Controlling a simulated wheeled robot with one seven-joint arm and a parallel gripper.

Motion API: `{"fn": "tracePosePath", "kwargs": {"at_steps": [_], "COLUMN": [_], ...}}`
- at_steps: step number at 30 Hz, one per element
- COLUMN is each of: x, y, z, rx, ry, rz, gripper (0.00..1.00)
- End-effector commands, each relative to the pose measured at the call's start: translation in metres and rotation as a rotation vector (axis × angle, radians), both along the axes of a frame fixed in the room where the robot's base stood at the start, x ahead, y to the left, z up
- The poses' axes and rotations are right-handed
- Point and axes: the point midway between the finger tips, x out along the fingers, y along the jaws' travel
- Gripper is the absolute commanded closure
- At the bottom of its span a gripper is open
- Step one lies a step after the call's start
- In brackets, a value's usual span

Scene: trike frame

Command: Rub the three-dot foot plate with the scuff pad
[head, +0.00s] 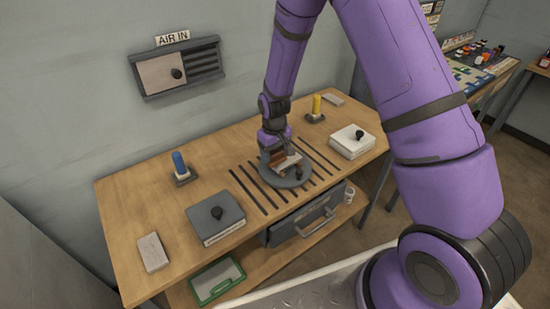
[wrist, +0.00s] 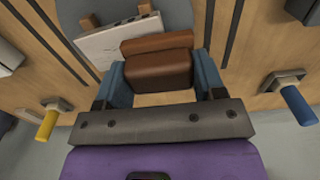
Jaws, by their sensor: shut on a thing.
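My gripper (head: 276,150) is low over the round grey disc (head: 276,181) on the workbench. In the wrist view its two blue fingers are shut on a brown two-part block, which looks like the scuff pad (wrist: 160,70). A pale flat plate (wrist: 108,44) lies on the disc just beyond the pad, with small dark pieces at its edge; it also shows in the head view (head: 291,164). The pad overlaps the plate's near edge in the wrist view; I cannot tell whether they touch.
A blue post (head: 179,163) and a yellow post (head: 316,104) stand along the back. A grey box (head: 216,219) and a white box (head: 352,142), each with a black knob, flank the slotted bench top (head: 125,200). A grey drawer (head: 305,218) is below.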

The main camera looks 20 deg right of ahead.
Motion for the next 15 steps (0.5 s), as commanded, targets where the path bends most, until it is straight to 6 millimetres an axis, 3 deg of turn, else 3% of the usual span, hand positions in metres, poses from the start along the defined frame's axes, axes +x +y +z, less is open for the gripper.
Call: {"fn": "tracePosePath", "kwargs": {"at_steps": [15], "x": [0.007], "y": [0.0], "z": [0.047], "rx": [0.0], "ry": [-0.001], "rz": [0.0], "gripper": [0.59]}}
